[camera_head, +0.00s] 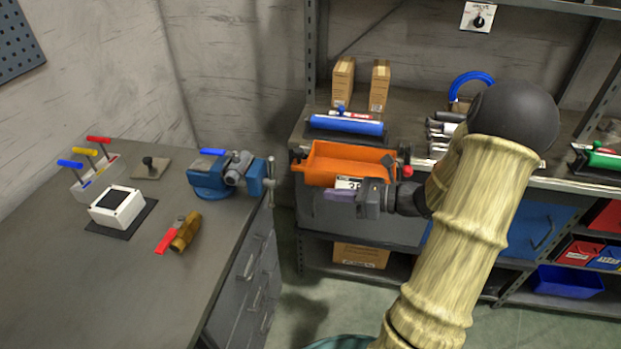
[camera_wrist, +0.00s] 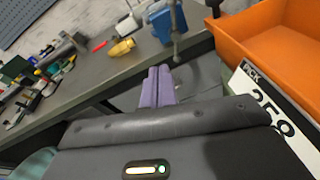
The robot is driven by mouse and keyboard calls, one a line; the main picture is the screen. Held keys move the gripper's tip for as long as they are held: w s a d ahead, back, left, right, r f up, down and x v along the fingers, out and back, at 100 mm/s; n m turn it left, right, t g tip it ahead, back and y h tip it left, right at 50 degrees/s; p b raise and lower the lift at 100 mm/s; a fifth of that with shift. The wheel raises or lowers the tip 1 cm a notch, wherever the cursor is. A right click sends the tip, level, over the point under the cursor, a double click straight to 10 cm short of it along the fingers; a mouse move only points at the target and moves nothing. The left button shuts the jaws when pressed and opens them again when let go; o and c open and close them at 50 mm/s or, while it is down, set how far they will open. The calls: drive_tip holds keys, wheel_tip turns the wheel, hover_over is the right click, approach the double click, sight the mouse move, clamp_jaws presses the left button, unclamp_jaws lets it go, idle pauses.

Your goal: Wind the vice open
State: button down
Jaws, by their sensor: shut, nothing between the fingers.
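The blue vice (camera_head: 212,182) is mounted at the right edge of the left workbench, with its handle (camera_head: 269,180) at its right end. In the wrist view the vice (camera_wrist: 163,22) is at the top, with the handle bar (camera_wrist: 176,42) hanging at its right side. I cannot tell how far apart its jaws are. My gripper (camera_head: 332,195) is to the right of the vice and apart from it, in front of the orange bin. Its purple fingers (camera_wrist: 157,88) are together and hold nothing.
The orange bin (camera_head: 318,165) is close to my gripper. On the left bench (camera_head: 100,300) are a brass valve with a red lever (camera_head: 184,233), a white box (camera_head: 117,209) and a rack of coloured-handled tools (camera_head: 95,180). Open floor lies between the benches.

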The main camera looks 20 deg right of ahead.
drive_tip(key=s+a+f+n+g+h, duration=0.1)
drive_tip(key=s+a+n+g+h, duration=0.2)
drive_tip(key=n, duration=1.1)
drive_tip(key=s+a+f+n+g+h, duration=0.1)
drive_tip(key=s+a+n+g+h, duration=0.3)
drive_tip(key=s+a+n+h, duration=0.4)
drive_tip(key=n+h, duration=0.1)
drive_tip(key=n, duration=0.5)
drive_tip(key=shift+a+f, duration=0.15)
drive_tip(key=shift+f, duration=0.15)
drive_tip(key=shift+w+a, duration=0.1)
drive_tip(key=shift+w, duration=0.1)
